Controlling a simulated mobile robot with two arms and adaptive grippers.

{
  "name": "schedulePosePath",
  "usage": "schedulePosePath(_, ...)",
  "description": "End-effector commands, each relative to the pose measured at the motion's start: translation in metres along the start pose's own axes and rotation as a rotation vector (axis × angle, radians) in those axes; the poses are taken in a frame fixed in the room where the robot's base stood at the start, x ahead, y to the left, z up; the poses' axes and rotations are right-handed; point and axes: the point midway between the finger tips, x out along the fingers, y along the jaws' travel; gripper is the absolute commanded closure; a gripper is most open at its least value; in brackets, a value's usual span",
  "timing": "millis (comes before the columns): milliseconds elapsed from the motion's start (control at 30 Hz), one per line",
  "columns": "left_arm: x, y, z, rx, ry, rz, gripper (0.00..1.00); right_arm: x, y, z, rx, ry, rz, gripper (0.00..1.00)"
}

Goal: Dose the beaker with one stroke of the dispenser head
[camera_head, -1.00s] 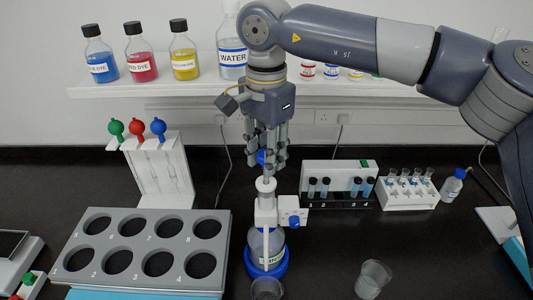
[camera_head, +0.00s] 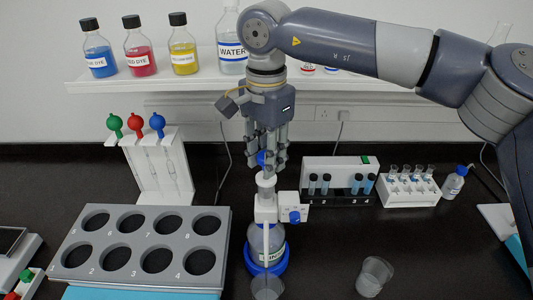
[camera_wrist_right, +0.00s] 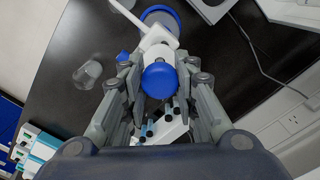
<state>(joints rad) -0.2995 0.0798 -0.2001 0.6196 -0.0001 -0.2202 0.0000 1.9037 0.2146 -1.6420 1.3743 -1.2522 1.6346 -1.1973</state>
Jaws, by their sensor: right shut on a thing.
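The dispenser bottle (camera_head: 266,248) stands upright in a blue ring base, with a white dispenser head (camera_head: 266,208) and a side block with a blue knob (camera_head: 295,217). My right gripper (camera_head: 266,164) points straight down over it, its fingers closed around the plunger's blue top (camera_head: 262,157). In the right wrist view the blue top (camera_wrist_right: 160,82) sits between the fingers. A clear beaker (camera_head: 267,289) stands in front of the bottle under the nozzle, partly cut off by the lower edge. I cannot see liquid in it. My left gripper is not in view.
A grey rack (camera_head: 140,212) with empty holes is at left, with a white pipette stand (camera_head: 165,175) behind. Vial racks (camera_head: 340,170) (camera_head: 408,193) stand at right. Another clear beaker (camera_head: 374,276) is right of the bottle. A shelf (camera_head: 150,88) with bottles runs behind.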

Motion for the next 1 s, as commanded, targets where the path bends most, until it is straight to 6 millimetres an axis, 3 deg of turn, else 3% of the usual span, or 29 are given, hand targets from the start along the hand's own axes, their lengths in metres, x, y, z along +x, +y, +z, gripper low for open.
schedulePosePath(967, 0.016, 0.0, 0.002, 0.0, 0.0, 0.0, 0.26, 0.023, 0.0, 0.001, 0.0, -0.002, 0.0, 0.96)
schedulePosePath(1000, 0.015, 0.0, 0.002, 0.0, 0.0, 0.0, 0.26, 0.022, 0.0, 0.0, 0.0, -0.001, 0.0, 0.66)
